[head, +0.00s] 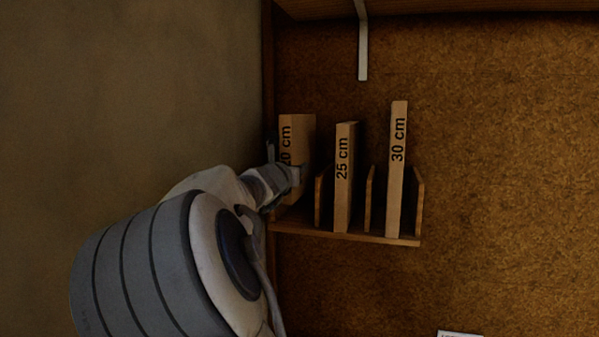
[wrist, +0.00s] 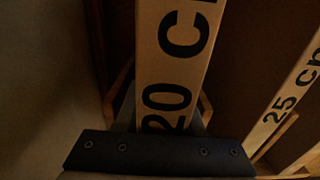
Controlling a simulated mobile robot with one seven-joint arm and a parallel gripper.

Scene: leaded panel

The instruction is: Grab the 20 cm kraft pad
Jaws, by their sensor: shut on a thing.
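The 20 cm kraft pad (head: 300,128) stands in the left slot of a wooden rack (head: 345,235), its printed label partly covered by my gripper in the head view. My gripper (head: 284,172) is at the pad's lower half and is shut on it. In the wrist view the pad (wrist: 178,55) rises between the fingers, with "20" and part of "cm" showing. The fingertips are mostly hidden in the wrist view.
The 25 cm pad (head: 344,190) and the taller 30 cm pad (head: 397,165) stand in the slots to the right, between wooden dividers. A wall (head: 130,90) lies close on the left. A pale bracket (head: 362,50) hangs above.

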